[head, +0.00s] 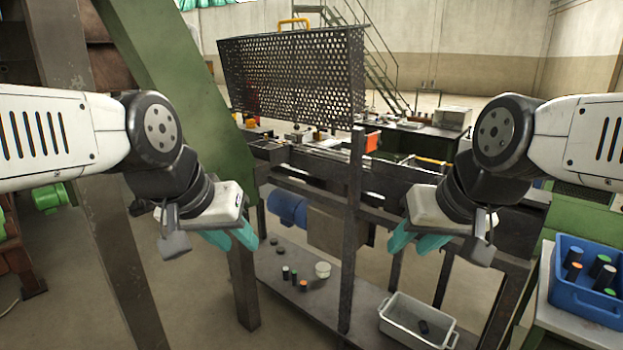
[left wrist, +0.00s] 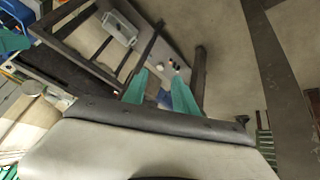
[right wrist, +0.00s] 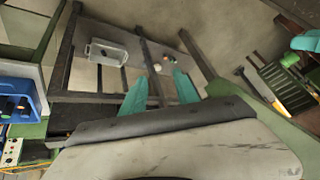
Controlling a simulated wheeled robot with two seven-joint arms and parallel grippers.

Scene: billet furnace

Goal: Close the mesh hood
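The mesh hood (head: 290,75) is a dark perforated metal panel box. It stands raised above the machine frame, upright at the centre of the head view. A yellow handle (head: 293,21) sits on its top edge. My left gripper (head: 232,238) is open and empty, below and left of the hood, apart from it. Its two teal fingers show apart in the left wrist view (left wrist: 160,90). My right gripper (head: 435,245) is open and empty, below and right of the hood. Its fingers show apart in the right wrist view (right wrist: 160,90). Neither wrist view clearly shows the hood.
A dark post (head: 353,230) rises between my grippers. A green slanted beam (head: 170,85) stands at left. A low shelf (head: 325,315) holds a grey bin (head: 415,322) and small cylinders. A blue crate (head: 585,285) with cylinders is at right. Stairs stand far behind.

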